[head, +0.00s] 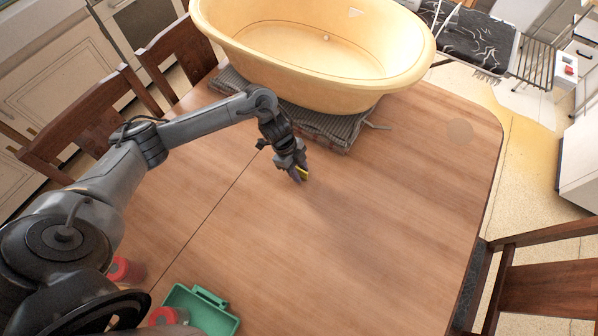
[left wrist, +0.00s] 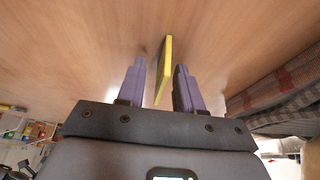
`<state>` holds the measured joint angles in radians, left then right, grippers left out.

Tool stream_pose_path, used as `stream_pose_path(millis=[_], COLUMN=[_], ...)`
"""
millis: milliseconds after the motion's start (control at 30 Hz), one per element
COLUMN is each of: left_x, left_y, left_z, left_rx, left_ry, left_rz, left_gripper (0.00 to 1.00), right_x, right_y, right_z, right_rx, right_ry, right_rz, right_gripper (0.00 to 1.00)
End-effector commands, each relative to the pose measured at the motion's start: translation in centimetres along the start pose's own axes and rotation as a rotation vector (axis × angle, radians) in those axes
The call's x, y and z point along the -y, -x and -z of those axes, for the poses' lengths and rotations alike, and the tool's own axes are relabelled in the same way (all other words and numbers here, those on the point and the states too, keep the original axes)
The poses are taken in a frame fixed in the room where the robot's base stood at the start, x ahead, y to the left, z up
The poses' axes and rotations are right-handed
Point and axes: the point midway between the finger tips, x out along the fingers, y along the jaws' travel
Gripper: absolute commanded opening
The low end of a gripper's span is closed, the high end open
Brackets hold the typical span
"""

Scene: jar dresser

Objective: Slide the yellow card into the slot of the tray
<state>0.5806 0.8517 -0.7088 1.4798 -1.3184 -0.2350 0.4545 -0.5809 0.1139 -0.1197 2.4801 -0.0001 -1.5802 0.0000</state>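The yellow card (head: 303,173) is at the middle of the wooden table, mostly hidden by my left gripper (head: 299,177). In the left wrist view the card (left wrist: 164,70) stands on edge between the two purple fingers of my left gripper (left wrist: 159,88). The fingers are apart, with a clear gap on the left side of the card and a smaller one on the right. The green tray (head: 222,318) is at the bottom left of the head view, partly cut off and partly behind my arm; its slot cannot be made out clearly. My right gripper is not in view.
A large yellow tub (head: 330,90) stands on a folded grey cloth (head: 335,130) behind my left gripper. Red-lidded jars (head: 122,270) stand near the tray, partly behind my arm. The table's right half (head: 400,210) is clear. Wooden chairs (head: 545,285) surround it.

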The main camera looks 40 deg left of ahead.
Motion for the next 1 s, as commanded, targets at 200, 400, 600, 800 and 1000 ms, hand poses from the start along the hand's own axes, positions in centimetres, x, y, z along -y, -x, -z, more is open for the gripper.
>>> stream_pose_path(millis=[200, 400, 600, 800, 1000], left_x=[0.02, 0.03, 0.03, 0.04, 0.09], left_y=[-0.03, -0.02, -0.01, 0.05, 0.87], left_z=[0.01, 0.02, 0.02, 0.05, 0.40], left_rx=[0.000, 0.000, 0.000, 0.000, -0.001], left_ry=[0.000, 0.000, 0.000, -0.001, -0.002], left_rz=[0.001, 0.001, 0.001, 0.001, 0.003], left_gripper=[0.34, 0.03, 0.00, 0.00, 0.00], right_x=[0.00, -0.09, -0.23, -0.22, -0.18], right_y=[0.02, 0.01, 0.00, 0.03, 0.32], right_z=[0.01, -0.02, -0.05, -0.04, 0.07], right_rx=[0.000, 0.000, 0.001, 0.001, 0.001], right_ry=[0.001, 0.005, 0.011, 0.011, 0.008], right_rz=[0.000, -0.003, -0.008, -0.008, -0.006], right_gripper=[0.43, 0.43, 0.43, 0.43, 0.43])
